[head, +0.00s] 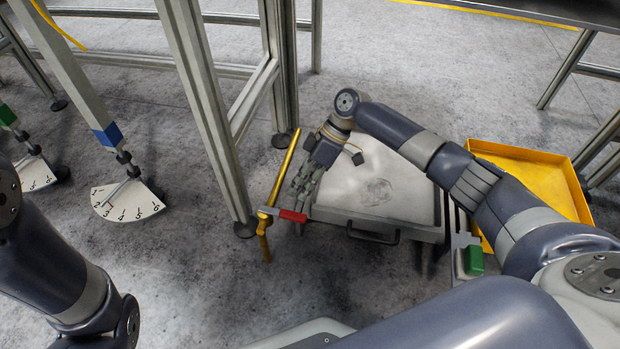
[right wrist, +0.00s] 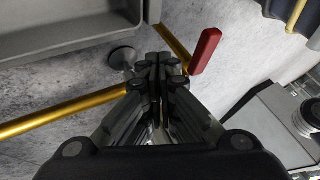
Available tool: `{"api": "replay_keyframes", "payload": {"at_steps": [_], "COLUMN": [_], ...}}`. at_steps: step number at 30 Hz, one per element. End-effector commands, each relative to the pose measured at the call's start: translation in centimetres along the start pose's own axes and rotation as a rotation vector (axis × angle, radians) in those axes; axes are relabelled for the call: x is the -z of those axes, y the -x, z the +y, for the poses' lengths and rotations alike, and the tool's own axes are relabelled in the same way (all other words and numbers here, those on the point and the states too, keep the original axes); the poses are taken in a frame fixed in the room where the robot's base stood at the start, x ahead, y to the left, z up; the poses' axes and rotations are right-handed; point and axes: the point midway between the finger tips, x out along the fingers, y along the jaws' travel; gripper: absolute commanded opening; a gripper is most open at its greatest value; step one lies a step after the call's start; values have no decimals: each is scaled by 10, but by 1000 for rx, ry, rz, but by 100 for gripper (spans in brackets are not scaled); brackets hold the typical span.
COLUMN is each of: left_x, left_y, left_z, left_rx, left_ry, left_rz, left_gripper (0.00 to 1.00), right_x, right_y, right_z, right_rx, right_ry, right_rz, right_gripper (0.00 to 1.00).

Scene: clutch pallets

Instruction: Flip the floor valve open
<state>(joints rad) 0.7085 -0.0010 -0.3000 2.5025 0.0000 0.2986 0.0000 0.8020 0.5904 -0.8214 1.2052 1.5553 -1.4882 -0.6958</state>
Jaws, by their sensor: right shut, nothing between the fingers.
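The floor valve is a gold pipe (head: 284,168) close to the floor with a red lever (head: 293,216) that points right, across the pipe's line. In the right wrist view the red lever (right wrist: 205,51) stands just right of my fingertips, and the gold pipe (right wrist: 60,111) runs behind them. My right gripper (head: 299,203) is shut and empty, reaching down beside the pipe at the lever. In the right wrist view its fingertips (right wrist: 161,68) are together and hide the pipe's middle. I cannot tell whether they touch the lever. My left gripper is out of view.
A grey box with a front handle (head: 374,236) is right of the valve. A yellow bin (head: 540,180) and a green block (head: 473,261) are further right. A metal frame leg (head: 205,100) stands left of the pipe. Numbered dials (head: 127,202) are at the left.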

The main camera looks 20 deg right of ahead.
Motion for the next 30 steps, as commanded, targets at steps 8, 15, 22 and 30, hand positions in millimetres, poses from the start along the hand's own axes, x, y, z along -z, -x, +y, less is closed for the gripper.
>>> {"api": "replay_keyframes", "payload": {"at_steps": [8, 15, 22, 30], "left_x": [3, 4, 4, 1], "left_y": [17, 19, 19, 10], "left_z": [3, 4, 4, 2], "left_rx": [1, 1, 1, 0], "left_ry": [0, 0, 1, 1], "left_rz": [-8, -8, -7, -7], "left_gripper": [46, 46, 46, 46], "right_x": [-1, 0, 0, 3], "right_y": [-11, -13, -12, -12], "right_z": [-22, -30, -30, -33], "right_rx": [-4, -3, -3, -8], "right_ry": [1, -1, -1, -11], "right_rz": [0, 0, 0, 6], "right_gripper": [0, 0, 0, 0]}}
